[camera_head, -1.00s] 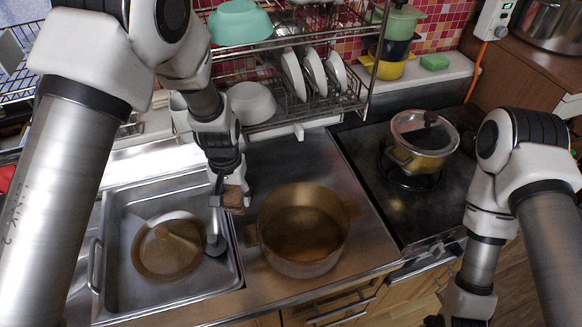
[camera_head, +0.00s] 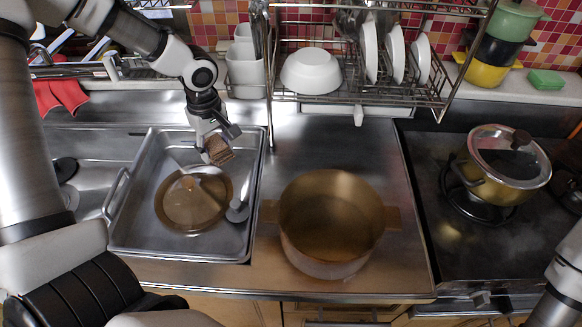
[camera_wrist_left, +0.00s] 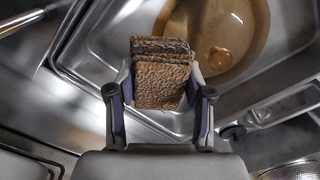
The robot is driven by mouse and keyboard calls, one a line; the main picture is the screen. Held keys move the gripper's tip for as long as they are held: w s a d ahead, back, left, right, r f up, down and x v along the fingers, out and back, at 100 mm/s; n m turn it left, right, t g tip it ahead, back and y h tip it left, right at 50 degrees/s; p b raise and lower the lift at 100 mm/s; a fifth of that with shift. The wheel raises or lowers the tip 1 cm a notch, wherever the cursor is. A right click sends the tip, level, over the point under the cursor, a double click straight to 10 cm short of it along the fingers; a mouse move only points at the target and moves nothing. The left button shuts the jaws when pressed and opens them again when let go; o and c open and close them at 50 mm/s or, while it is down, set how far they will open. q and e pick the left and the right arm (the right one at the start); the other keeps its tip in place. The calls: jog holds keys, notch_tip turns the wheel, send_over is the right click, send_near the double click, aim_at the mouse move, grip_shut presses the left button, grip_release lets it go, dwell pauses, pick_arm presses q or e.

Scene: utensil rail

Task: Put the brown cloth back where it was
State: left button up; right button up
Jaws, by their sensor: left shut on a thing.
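The brown cloth (camera_head: 219,151) is a small, folded, rough-textured piece. My left gripper (camera_head: 213,146) is shut on it and holds it over the back part of the steel sink tray (camera_head: 136,206). In the left wrist view the cloth (camera_wrist_left: 162,86) sits between the two fingers of the left gripper (camera_wrist_left: 160,78), its folded layers showing at the far end. My right gripper is out of view.
A ladle (camera_head: 237,211) lies in the tray beside the pan. A large brass pot (camera_head: 332,225) stands on the counter to the right. A dish rack (camera_head: 433,95) is behind. Red cloth-like items (camera_head: 62,94) hang at the left. A lidded pot (camera_head: 500,168) stands on the stove.

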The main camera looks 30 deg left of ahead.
pick_arm(q)
jog(key=p, duration=0.5)
send_over(291, 167)
jog(key=shift+r, duration=0.1)
notch_tip(291, 167, down, 3)
jog(key=shift+f+p, duration=0.15)
jog(key=shift+p, duration=0.15)
jog(key=shift+f, duration=0.15)
jog(key=shift+d+f, duration=0.1)
jog(key=shift+f, duration=0.05)
jog(key=o, duration=1.2)
notch_tip(291, 167, up, 8)
jog(key=shift+f+b, duration=0.1)
jog(key=shift+b, duration=0.55)
